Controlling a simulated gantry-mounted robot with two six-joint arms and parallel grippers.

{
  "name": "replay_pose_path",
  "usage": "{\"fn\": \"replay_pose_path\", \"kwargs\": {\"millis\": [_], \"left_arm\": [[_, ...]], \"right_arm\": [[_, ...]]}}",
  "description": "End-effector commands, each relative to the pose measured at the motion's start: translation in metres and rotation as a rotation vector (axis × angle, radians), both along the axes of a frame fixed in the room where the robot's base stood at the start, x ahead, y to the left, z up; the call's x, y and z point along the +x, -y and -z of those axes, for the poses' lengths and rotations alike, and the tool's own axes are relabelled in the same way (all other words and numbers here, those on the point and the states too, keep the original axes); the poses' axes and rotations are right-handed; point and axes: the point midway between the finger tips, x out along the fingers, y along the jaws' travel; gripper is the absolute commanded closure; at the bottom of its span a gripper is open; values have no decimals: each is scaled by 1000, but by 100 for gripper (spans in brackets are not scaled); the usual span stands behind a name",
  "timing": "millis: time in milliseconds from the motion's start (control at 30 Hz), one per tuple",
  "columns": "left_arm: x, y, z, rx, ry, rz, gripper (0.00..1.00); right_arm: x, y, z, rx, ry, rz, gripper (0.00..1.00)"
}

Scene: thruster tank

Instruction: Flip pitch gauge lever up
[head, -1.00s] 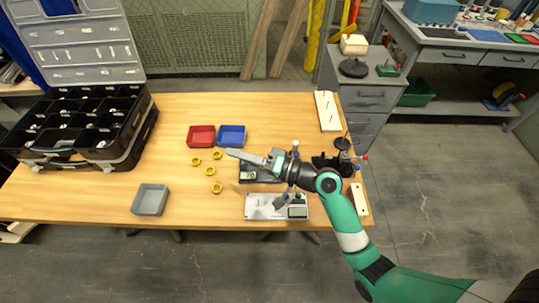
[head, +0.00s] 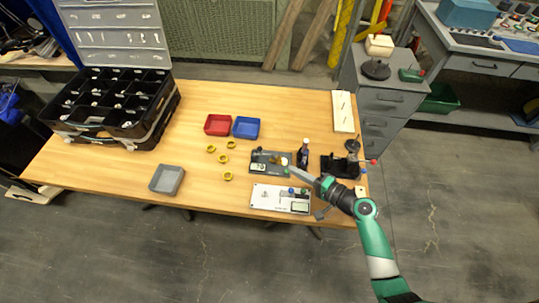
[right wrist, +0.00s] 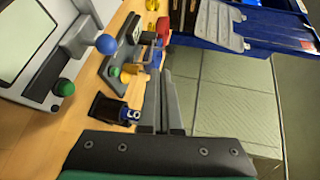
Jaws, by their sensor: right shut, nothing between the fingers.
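A dark gauge with a small display (head: 284,157) lies on the table; it also shows in the right wrist view (right wrist: 112,68), with green and yellow parts. A light panel with a screen (head: 268,199) lies in front of it, with a blue knob (right wrist: 107,44) and a green knob (right wrist: 65,88) beside it in the right wrist view. I cannot tell clearly which part is the pitch gauge lever. My right gripper (head: 290,170) is shut and empty, its tips at the right end of the dark gauge; contact cannot be told. My left gripper is not in view.
A dark bottle (head: 303,155) stands close behind my right gripper. A black stand (head: 340,167) is to its right. Several yellow rings (head: 228,176), a red bin (head: 218,125), a blue bin (head: 246,128) and a grey tray (head: 167,180) are to the left. Front-left table is mostly clear.

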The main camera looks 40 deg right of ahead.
Motion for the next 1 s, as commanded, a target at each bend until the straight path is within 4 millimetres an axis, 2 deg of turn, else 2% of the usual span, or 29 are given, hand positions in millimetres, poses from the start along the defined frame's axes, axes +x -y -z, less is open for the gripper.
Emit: {"fn": "replay_pose_path", "kwargs": {"millis": [300,500,700,1000], "left_arm": [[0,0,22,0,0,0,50],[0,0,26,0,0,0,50],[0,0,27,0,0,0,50],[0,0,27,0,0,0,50]], "right_arm": [[68,-6,19,-1,1,-4,100],[101,-9,15,0,1,-2,100],[112,-9,13,0,1,0,100],[112,-9,13,0,0,0,100]]}}
